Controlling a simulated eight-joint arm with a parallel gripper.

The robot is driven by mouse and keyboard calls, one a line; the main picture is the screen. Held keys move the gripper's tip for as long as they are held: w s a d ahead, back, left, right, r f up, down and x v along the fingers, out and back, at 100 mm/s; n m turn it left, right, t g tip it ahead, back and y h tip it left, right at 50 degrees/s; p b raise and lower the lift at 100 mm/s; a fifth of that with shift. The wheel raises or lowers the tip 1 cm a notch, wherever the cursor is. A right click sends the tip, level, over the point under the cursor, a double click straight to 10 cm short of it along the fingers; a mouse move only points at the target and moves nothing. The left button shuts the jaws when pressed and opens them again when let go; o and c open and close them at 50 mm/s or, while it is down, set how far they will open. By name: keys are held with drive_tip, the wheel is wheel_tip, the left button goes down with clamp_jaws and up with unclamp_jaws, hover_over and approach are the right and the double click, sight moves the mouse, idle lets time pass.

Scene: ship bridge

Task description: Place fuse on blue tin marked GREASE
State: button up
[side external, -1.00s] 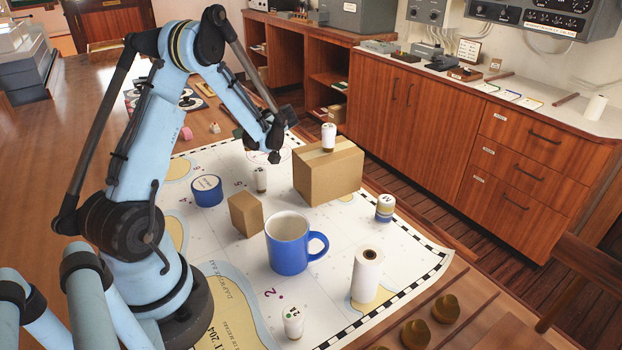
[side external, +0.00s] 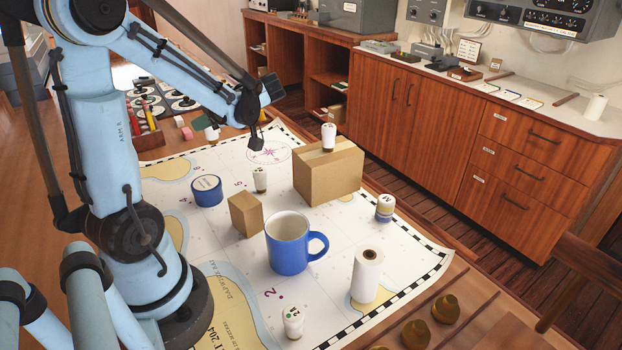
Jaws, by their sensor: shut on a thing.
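My gripper (side external: 256,138) hangs over the far part of the chart, right of and above the blue tin. A dark finger points down, and the forearm and wrist hide much of the rest. A small white piece with a dark teal top (side external: 212,133) shows just left of the wrist, below the forearm; it looks like the fuse in my grip, though the contact is hidden. The low round blue tin (side external: 207,193) stands on the chart with a pale label on top, too small to read. Nothing rests on it.
A small carton (side external: 246,214), a white cylinder (side external: 260,180) and a blue mug (side external: 288,246) stand near the tin. A larger carton (side external: 325,178) bears another white cylinder (side external: 329,137). A paper roll (side external: 367,276) stands in front. The chart around the tin's left is clear.

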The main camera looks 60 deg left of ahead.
drive_tip(key=shift+n+g+h, duration=0.3)
drive_tip(key=shift+n+g, duration=0.2)
drive_tip(key=shift+n, duration=0.1)
drive_tip(key=s+d, duration=0.1)
drive_tip(key=s, duration=0.1)
drive_tip(key=s+d, duration=0.2)
drive_tip(key=shift+r, duration=0.15)
drive_tip(key=shift+s+f, duration=0.15)
drive_tip(key=shift+f, duration=0.05)
hover_over(206, 183)
drive_tip(key=shift+a+f, duration=0.1)
drive_tip(key=shift+f, duration=3.7)
drive_tip(key=shift+f, duration=0.15)
drive_tip(key=o, duration=1)
